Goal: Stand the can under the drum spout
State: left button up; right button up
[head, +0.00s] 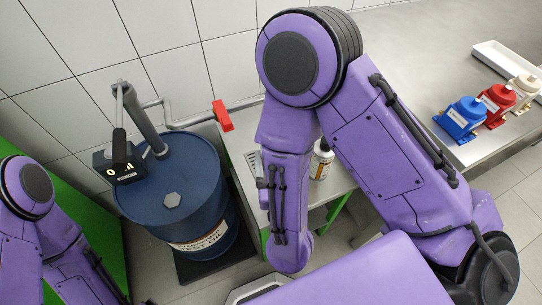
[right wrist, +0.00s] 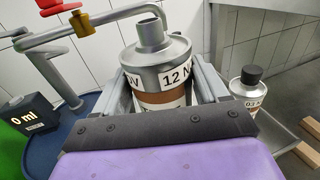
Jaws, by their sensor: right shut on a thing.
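The can (right wrist: 160,72) is grey metal with a brown and white label reading "12 N". It stands upright between the fingers of my right gripper (right wrist: 166,88), which is shut on it. The spout pipe (right wrist: 118,14) bends down right above the can's open neck in the right wrist view; I cannot tell the gap between them. The blue drum (head: 180,190) stands at left in the head view, with a pump and a pipe (head: 190,122) on top. My right arm hides the can and right gripper there. Only my left arm's links show at lower left.
A small bottle with a black cap (right wrist: 247,95) stands right of the can, on a bench (head: 335,186). A red valve handle (head: 222,115) sits on the pipe. A meter (right wrist: 28,117) reads 0 ml. Blue (head: 461,117), red (head: 497,101) and cream pumps (head: 524,88) stand on the right bench.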

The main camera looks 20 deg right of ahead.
jog(key=w+d+f+b, duration=0.2)
jog(key=w+f+b, duration=0.4)
jog(key=w+d+f+b, duration=0.2)
jog(key=w+f+b, duration=0.4)
jog(key=w+f, duration=0.1)
jog(key=shift+d+f+y, duration=0.15)
jog(key=shift+d+y, duration=0.1)
jog(key=shift+y, duration=0.05)
jog(key=shift+f+b, duration=0.1)
jog(key=shift+b, duration=0.25)
jog(key=o, duration=0.8)
jog(key=shift+f, duration=0.1)
jog(key=o, duration=0.4)
jog(key=shift+o, duration=0.2)
